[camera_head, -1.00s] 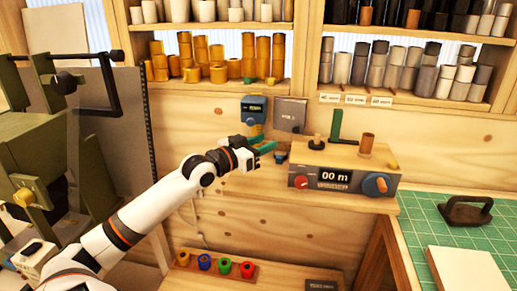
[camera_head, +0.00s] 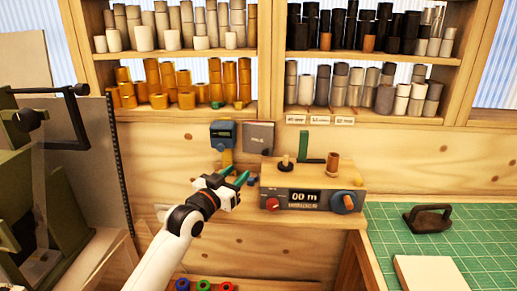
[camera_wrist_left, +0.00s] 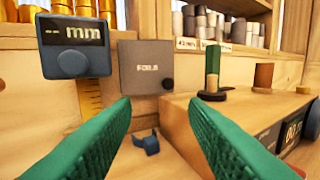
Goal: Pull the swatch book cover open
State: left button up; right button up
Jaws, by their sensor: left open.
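The swatch book is a flat grey square with "FOILS" lettering and a dark round knob at its lower right, against the wooden back wall, in the head view (camera_head: 259,137) and the left wrist view (camera_wrist_left: 146,67). Its cover looks closed. My left gripper (camera_head: 234,174) is open and empty, with green fingers pointing at the wall, a little below and left of the book in the head view. In the wrist view the book appears beyond and above the gap between the fingers (camera_wrist_left: 160,105), not touching them. My right gripper is not in view.
A dark blue "mm" gauge (camera_wrist_left: 76,46) hangs just left of the book. A small blue clip (camera_wrist_left: 147,141) lies below it. A metering box (camera_head: 310,190) stands close on the right. Shelves of foil rolls are above; a green mat (camera_head: 400,240) lies right.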

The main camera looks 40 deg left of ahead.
aim_at(264, 153)
pick_arm(q)
jog(key=d+n+g+y+p, duration=0.1)
jog(key=d+n+y+p, duration=0.2)
jog(key=d+y, duration=0.1)
jog(key=p+x, duration=0.1)
jog(key=x, duration=0.9)
jog(key=shift+w+d+r+p, duration=0.15)
jog(key=shift+w+r+p, duration=0.05)
jog(key=shift+w+p, duration=0.15)
jog(key=shift+x, duration=0.95)
jog(key=shift+f, duration=0.1)
jog(key=shift+c, duration=0.6)
grip_shut()
